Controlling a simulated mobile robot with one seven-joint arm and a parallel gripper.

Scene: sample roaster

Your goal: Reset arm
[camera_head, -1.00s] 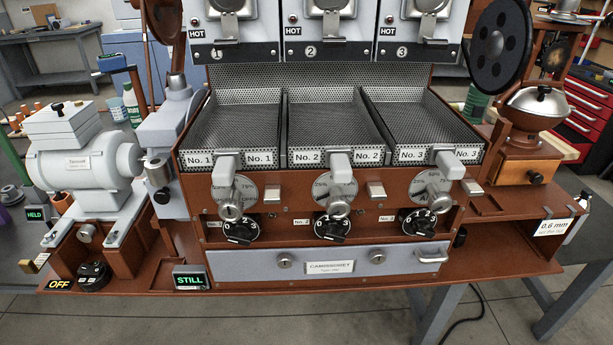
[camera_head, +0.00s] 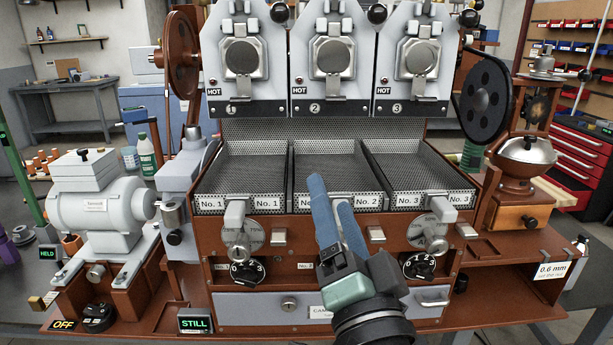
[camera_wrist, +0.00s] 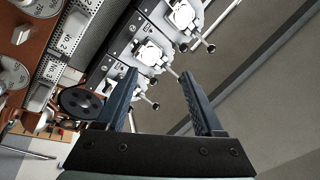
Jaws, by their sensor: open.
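My gripper (camera_head: 331,208) is in the head view, raised in front of the middle of the sample roaster. Its two blue fingers point up and are apart, with nothing between them. In the wrist view my gripper (camera_wrist: 160,95) also shows its fingers spread and empty. The roaster (camera_head: 205,235) is a brown cabinet with three grey roasting units above trays No. 1 (camera_head: 240,170), No. 2 (camera_head: 335,165) and No. 3 (camera_head: 415,165). My gripper covers the No. 2 lever and dial and part of the drawer (camera_head: 262,306).
A grey motor (camera_head: 100,213) stands at the left, near signs reading HELD (camera_head: 48,252), OFF (camera_head: 64,325) and STILL (camera_head: 194,324). A black wheel (camera_head: 482,98) and a grinder with a metal dome (camera_head: 525,150) stand at the right. A red tool chest (camera_head: 585,150) is behind.

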